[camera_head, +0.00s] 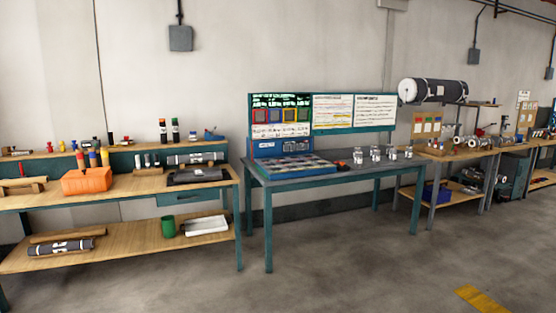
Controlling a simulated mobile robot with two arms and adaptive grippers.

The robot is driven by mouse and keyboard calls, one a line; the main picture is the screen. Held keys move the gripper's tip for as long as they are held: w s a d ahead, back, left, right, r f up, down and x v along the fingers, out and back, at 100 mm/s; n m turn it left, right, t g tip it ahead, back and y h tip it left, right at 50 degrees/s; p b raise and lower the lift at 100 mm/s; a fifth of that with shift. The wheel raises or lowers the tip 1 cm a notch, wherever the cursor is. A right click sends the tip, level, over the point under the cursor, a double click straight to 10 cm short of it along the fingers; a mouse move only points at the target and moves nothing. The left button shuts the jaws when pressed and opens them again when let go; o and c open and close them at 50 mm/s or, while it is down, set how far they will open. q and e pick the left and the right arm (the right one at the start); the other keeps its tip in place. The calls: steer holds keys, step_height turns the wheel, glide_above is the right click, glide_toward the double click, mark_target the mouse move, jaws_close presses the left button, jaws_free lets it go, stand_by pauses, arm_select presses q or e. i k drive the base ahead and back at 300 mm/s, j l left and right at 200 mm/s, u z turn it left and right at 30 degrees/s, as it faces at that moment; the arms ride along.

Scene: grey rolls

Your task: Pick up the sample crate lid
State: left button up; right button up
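I cannot pick out a sample crate lid for certain. An orange crate-like box (87,181) stands on the left wooden bench, with colored upright items showing just above it. A dark blue bin (435,192) stands on the lower shelf of the bench to the right; whether it has a lid is too small to tell. A blue and grey tray with compartments (293,167) lies on the middle table. A white shallow tray (205,226) lies on the left bench's lower shelf. Neither of my grippers is in view.
The left bench (140,186) also holds dark rolls and bottles; a green cup (168,228) is below. The middle teal table (345,168) carries several glass jars. A large dark roll (437,91) is at upper right. The concrete floor (340,265) in front is open.

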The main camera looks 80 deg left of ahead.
mark_target(96, 171)
steer(key=u, duration=4)
steer(key=i+l+z, duration=0.1)
steer(key=i+z, duration=0.15)
steer(key=i, duration=1.5)
steer(key=i+l, duration=0.15)
steer(key=i, duration=0.8)
